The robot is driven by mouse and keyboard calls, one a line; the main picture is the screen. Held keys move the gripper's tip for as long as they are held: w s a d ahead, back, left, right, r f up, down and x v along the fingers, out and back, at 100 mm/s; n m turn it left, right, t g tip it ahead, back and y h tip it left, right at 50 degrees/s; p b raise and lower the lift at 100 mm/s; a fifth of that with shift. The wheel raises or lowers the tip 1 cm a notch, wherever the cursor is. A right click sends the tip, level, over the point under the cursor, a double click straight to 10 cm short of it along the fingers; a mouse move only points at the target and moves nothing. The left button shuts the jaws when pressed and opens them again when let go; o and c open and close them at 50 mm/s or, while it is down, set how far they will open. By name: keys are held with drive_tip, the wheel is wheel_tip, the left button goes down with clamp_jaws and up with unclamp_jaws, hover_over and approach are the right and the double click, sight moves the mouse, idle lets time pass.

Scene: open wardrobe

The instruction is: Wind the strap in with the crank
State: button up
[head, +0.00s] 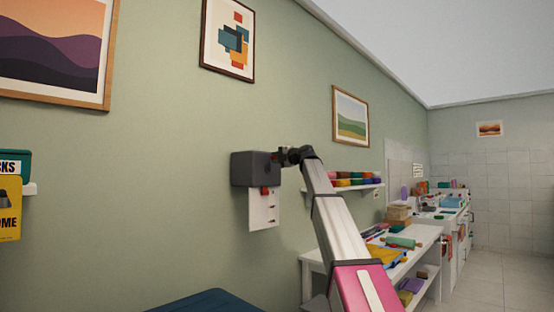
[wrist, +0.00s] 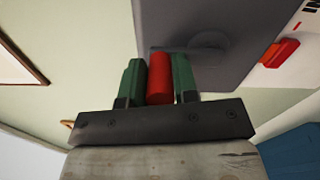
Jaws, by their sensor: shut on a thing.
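A dark grey box (head: 250,169) is mounted on the green wall; its face fills the upper middle of the wrist view (wrist: 215,30). In the wrist view my gripper (wrist: 159,72) has its green fingers shut on an upright red crank handle (wrist: 160,85), close in front of the box. In the head view my gripper (head: 283,157) is small and dark at the box's right side, and the handle is not clear there. A white marked panel (head: 263,210) hangs below the box, with a red piece (wrist: 281,52) near its top. I cannot clearly make out the strap.
A white workbench (head: 425,233) with several items stands right of my arm. A wall shelf (head: 350,189) with coloured containers is behind my arm. Framed pictures (head: 230,40) hang above. A dark blue surface (head: 205,301) is at the bottom.

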drive_tip(key=o, duration=0.9)
drive_tip(key=shift+s, duration=0.1)
drive_tip(key=v, duration=1)
drive_tip(key=shift+s+d, duration=0.2)
drive_tip(key=shift+d, duration=0.05)
